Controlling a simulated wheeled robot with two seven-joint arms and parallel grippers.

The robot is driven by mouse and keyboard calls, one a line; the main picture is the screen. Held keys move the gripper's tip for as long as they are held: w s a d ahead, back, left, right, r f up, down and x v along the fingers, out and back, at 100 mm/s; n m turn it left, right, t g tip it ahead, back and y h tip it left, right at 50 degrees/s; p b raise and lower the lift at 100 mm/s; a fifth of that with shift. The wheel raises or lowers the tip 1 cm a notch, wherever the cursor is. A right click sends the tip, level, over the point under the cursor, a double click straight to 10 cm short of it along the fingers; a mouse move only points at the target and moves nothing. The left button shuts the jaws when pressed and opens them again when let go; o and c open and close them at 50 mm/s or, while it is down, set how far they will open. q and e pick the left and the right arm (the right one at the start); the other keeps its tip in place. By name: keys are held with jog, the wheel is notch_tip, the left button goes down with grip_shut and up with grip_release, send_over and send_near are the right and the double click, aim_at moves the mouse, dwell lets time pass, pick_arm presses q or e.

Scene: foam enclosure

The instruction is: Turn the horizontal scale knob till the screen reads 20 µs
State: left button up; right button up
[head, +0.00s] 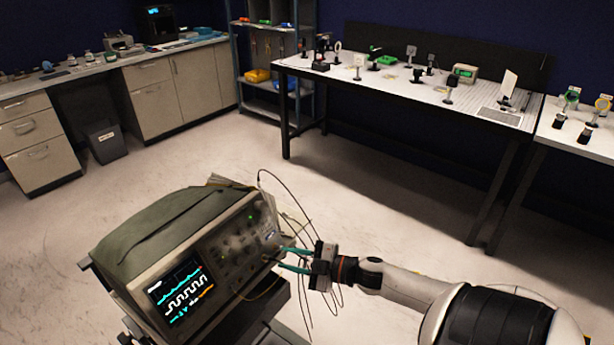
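The oscilloscope (150,248) is a grey-green box on a cart, its front panel facing right. Its lit screen (182,291) shows a cyan trace, a white square wave and small orange marks; the time reading is too small to read. Knobs and sockets (240,243) cover the panel right of the screen; I cannot tell which is the horizontal scale knob. My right gripper (281,259) points left at the panel's right part, its two teal fingers apart, tips close to the panel. Whether they touch a knob is unclear. My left gripper is out of view.
Thin cables (285,188) loop from the oscilloscope around my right gripper. Open floor (400,210) lies behind. A long workbench (400,88) with small instruments stands at the back, with a shelf (268,85) beside it. A waste bin (106,143) and cabinets (155,105) are at left.

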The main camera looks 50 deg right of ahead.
jog(key=v, duration=0.4)
jog(key=shift+b, duration=0.3)
dwell(0.3)
jog(key=s+d+f+m+g+h, duration=0.1)
jog(key=s+f+m+g+h, duration=0.2)
jog(key=f, duration=0.7)
jog(key=s+d+f+m+h, duration=0.1)
jog(key=s+f+m+h, duration=0.2)
jog(key=f, duration=0.7)
jog(key=s+d+f+m+g+h, duration=0.25)
jog(key=s+f, duration=0.25)
jog(key=f, duration=0.5)
jog(key=s+a+f+m+g, duration=0.1)
jog(key=s+a+f+g, duration=0.3)
jog(key=s+a+f, duration=0.5)
jog(key=s+a+f+m+g+y+b, duration=0.1)
jog(key=s+a+f+g, duration=0.4)
jog(key=s+a+f, duration=0.4)
jog(key=s+a, duration=0.2)
jog(key=s, duration=0.2)
jog(key=shift+s+m, duration=0.25)
jog(key=shift+m, duration=0.1)
